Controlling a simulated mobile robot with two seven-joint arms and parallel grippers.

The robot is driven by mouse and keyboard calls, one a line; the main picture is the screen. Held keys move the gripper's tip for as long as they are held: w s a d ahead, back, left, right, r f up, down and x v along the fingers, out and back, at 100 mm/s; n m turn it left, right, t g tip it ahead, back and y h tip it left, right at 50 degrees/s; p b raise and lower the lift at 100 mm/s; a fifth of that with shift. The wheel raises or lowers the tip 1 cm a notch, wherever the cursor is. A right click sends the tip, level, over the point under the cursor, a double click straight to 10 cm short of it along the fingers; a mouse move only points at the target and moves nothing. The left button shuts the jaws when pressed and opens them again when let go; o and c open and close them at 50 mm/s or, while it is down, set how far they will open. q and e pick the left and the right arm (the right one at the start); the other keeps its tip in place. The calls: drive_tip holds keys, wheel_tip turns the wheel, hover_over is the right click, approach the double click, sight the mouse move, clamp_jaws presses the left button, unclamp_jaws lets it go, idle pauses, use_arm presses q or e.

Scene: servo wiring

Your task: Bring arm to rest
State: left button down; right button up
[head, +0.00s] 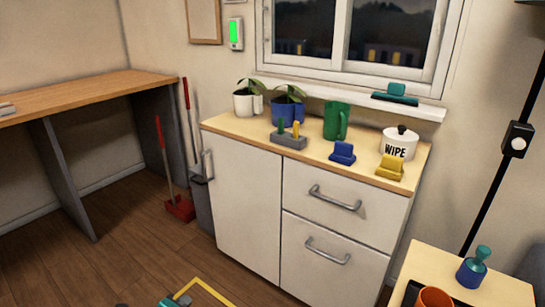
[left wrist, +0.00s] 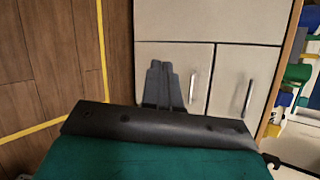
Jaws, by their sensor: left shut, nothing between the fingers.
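My left gripper (left wrist: 161,68) shows in the left wrist view, its two dark fingers together with nothing between them. It is in front of the white cabinet (left wrist: 210,20), apart from it as far as I can tell. In the head view only a small teal and dark piece of my left arm shows at the bottom edge, left of the middle. My right gripper is in neither view.
The white cabinet (head: 245,195) holds two potted plants, a green mug (head: 336,121), a WIPE pot (head: 398,146) and small blocks. A side table (head: 500,288) stands at lower right. A desk (head: 95,97) is at left. Brown floor between is mostly clear.

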use_arm(q)
drive_tip(key=s+a+r+n+g, duration=0.1)
drive_tip(key=s+r+n, duration=0.1)
drive_tip(key=s+n, duration=0.7)
drive_tip(key=s+a+r+n+g, duration=0.1)
drive_tip(key=s+r+n, duration=0.1)
drive_tip(key=s+n, duration=0.7)
drive_tip(key=d+r+n+t+h, duration=0.15)
drive_tip(key=d+n, duration=0.25)
drive_tip(key=d, duration=0.5)
wheel_tip(320, 180, up, 6)
drive_tip(key=s+a+y+p, duration=0.1)
drive_tip(key=a+p, duration=0.1)
drive_tip(key=p, duration=0.7)
drive_tip(key=shift+s+a+f+p, duration=0.15)
drive_tip(key=shift+a+p, duration=0.25)
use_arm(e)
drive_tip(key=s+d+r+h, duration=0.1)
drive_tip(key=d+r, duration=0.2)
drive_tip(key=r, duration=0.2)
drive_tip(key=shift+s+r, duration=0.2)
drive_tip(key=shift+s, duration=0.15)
use_arm(q)
drive_tip(key=shift+y, duration=0.25)
